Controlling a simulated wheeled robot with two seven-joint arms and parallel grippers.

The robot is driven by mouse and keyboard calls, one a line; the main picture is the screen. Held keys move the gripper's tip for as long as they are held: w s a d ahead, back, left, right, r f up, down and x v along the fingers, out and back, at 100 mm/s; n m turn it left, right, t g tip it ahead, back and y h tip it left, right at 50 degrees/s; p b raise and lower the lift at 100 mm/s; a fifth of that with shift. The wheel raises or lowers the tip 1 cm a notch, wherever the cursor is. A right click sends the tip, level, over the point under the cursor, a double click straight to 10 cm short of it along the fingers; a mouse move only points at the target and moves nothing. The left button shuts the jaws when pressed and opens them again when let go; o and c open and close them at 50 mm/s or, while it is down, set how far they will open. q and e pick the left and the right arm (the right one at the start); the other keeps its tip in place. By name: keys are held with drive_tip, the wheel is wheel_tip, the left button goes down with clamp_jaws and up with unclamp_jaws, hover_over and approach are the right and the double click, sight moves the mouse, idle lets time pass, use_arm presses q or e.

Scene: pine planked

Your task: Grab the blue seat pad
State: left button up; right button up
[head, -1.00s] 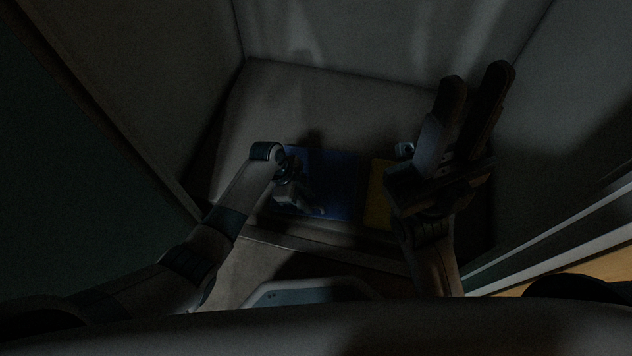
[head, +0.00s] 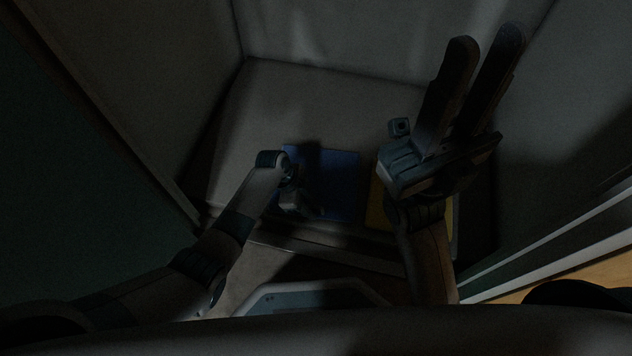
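The blue seat pad (head: 338,182) lies flat on the floor of a dim, walled recess, near its front edge. My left gripper (head: 312,208) is over the left part of the pad, pointing down. It is dark and partly hidden by its own wrist, so I cannot tell its fingers' state or whether it touches the pad. My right gripper (head: 482,85) is raised to the right of the pad, its two long fingers apart with nothing between them.
A yellow pad (head: 378,208) lies right of the blue one, partly covered by my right arm. Grey walls (head: 340,40) close in the back and sides. The recess floor behind the pads (head: 290,100) is bare. A pale ledge (head: 575,235) runs along the right.

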use_arm(q)
clamp_jaws()
idle(1.5)
